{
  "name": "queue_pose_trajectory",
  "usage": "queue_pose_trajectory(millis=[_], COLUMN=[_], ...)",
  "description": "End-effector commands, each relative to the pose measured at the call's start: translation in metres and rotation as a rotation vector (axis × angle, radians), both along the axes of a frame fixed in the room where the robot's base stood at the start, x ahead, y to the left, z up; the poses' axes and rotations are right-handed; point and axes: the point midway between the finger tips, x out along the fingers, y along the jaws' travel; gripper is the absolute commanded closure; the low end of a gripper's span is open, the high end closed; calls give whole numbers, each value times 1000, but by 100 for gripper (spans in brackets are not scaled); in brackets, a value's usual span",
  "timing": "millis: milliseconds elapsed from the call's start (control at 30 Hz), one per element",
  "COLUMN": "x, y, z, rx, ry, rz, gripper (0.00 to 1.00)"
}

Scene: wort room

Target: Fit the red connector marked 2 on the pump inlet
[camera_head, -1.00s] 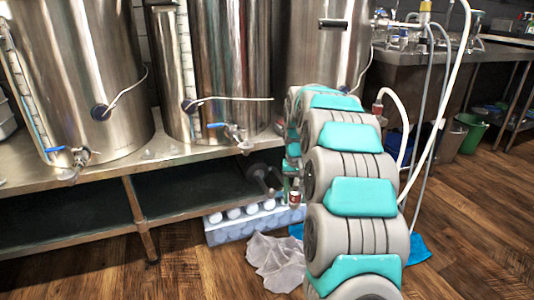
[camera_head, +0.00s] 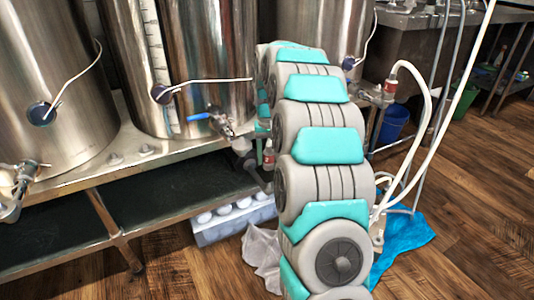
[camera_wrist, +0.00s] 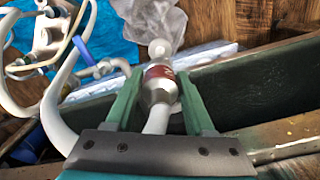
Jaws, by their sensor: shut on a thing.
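My gripper (camera_wrist: 154,98) has its two green fingers closed around a connector (camera_wrist: 158,82) with a dark red band and a pale nozzle. A white hose runs from it back between the fingers. The nozzle points toward a clear plastic bag on the floor. No number is readable. In the head view the held connector (camera_head: 268,158) shows beside the steel bench, left of my arm. A pale fitting with hoses, perhaps the pump (camera_wrist: 48,38), sits at upper left in the wrist view. Its inlet is not clear. Another red-banded connector (camera_head: 390,88) is on a white hose at right.
Steel tanks (camera_head: 185,60) stand on a bench with a lower shelf (camera_head: 165,200). A tank valve with a blue handle (camera_head: 205,117) juts out near my gripper. An egg-carton-like tray (camera_head: 235,215), the plastic bag (camera_head: 262,250) and a blue cloth (camera_head: 405,235) lie below.

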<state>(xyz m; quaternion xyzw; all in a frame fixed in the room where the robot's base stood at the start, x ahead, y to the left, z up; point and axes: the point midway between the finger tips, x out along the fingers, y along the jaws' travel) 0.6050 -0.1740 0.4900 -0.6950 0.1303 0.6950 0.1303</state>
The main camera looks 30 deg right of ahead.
Motion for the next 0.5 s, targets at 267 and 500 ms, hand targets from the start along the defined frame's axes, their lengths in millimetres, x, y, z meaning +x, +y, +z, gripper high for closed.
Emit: queue_pose_trajectory(millis=[267,500], x=[-1,0], y=[0,0], z=[-29,-52], rx=[1,1], ry=[2,2], rz=[0,0], gripper=[100,100])
